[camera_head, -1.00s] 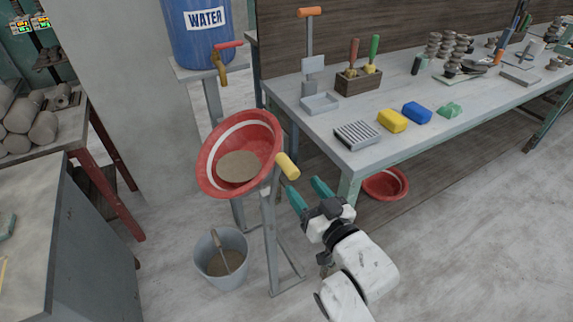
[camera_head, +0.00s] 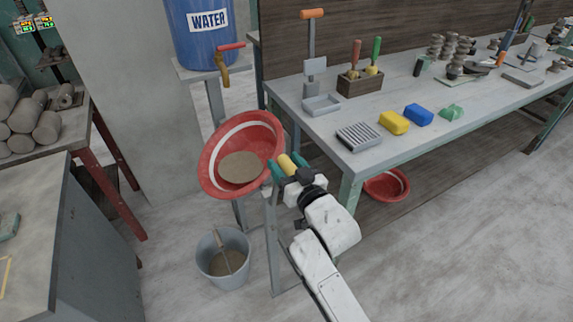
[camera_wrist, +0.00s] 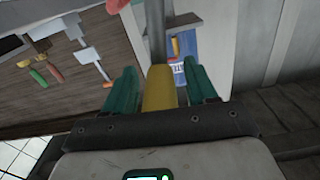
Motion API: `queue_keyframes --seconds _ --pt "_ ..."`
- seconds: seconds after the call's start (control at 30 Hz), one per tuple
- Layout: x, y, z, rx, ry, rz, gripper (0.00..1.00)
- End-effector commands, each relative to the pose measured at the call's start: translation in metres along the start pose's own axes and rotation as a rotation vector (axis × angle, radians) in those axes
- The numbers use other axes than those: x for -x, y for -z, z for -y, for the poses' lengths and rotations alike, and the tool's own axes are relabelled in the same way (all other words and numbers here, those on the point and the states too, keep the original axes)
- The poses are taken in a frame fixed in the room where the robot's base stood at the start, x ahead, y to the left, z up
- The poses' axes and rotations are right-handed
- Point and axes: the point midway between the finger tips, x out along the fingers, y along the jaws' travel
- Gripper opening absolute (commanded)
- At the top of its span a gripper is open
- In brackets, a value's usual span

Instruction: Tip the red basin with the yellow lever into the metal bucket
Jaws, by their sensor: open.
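The red basin (camera_head: 262,134) hangs tilted on a grey stand, with brownish clay matter (camera_head: 241,167) inside it. Its yellow lever (camera_head: 287,164) sits at the basin's right side, between my gripper's teal fingers. My gripper (camera_head: 284,168) is open around the lever. In the wrist view the yellow lever (camera_wrist: 159,88) lies between the two fingers, with gaps on both sides, the right one narrower. The metal bucket (camera_head: 213,261) stands on the floor below the basin, with a stick-like tool and brown matter in it.
The grey workbench (camera_head: 330,150) with tools and clay blocks is at the right. A second red basin (camera_head: 387,185) lies under it. A blue water barrel (camera_head: 202,45) with a tap stands behind the basin. A grey cabinet (camera_head: 75,250) is at the left.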

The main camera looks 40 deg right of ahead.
Motion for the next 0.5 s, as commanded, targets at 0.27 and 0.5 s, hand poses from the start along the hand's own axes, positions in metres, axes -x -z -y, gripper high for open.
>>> queue_keyframes --seconds 0.27,0.5 --pt "0.0003 0.0 -0.0001 0.0 0.0 0.0 0.35" --pt "0.0004 -0.0001 -0.0001 0.0 0.0 0.0 0.12"
